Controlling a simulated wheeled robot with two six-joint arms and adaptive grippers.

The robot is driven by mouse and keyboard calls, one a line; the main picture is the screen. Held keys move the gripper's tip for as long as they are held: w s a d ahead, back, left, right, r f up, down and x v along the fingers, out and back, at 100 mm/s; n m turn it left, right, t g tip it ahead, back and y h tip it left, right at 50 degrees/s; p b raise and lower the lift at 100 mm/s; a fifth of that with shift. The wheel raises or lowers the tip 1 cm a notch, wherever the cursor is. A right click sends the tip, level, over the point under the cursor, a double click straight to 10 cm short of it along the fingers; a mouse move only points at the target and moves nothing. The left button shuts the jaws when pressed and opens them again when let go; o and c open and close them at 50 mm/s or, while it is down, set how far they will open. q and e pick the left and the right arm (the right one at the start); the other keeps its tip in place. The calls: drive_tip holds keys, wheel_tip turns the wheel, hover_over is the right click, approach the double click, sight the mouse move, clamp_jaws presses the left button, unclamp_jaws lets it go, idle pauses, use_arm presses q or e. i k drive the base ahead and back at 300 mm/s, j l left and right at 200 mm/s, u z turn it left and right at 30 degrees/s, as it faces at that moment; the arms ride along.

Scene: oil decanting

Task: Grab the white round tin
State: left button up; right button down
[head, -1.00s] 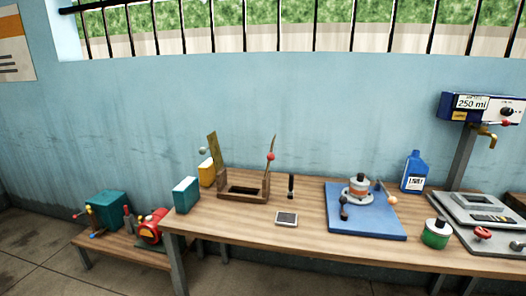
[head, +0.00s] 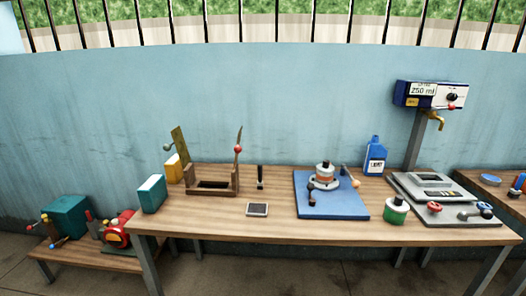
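No plain white round tin shows clearly. A round tin (head: 396,211) with a green body, white top and black cap stands upright on the bench, right of the blue mat. A white and grey round device (head: 323,178) with an orange band and black top stands on the blue mat (head: 344,208). I cannot tell which of these the task names. Neither of my grippers is in view.
The wooden bench (head: 300,231) also holds a blue bottle (head: 375,158), a wooden frame (head: 213,192), a small grey-screened device (head: 257,209) and a grey plate with red and blue knobs (head: 470,212). A dispenser (head: 430,95) stands behind. The bench's front middle is clear.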

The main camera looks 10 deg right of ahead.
sight(324, 171)
drive_tip(key=i+j+z, duration=0.3)
drive_tip(key=i, duration=0.35)
drive_tip(key=i+j+z, duration=0.25)
drive_tip(key=i+j, duration=0.35)
drive_tip(key=i, duration=0.05)
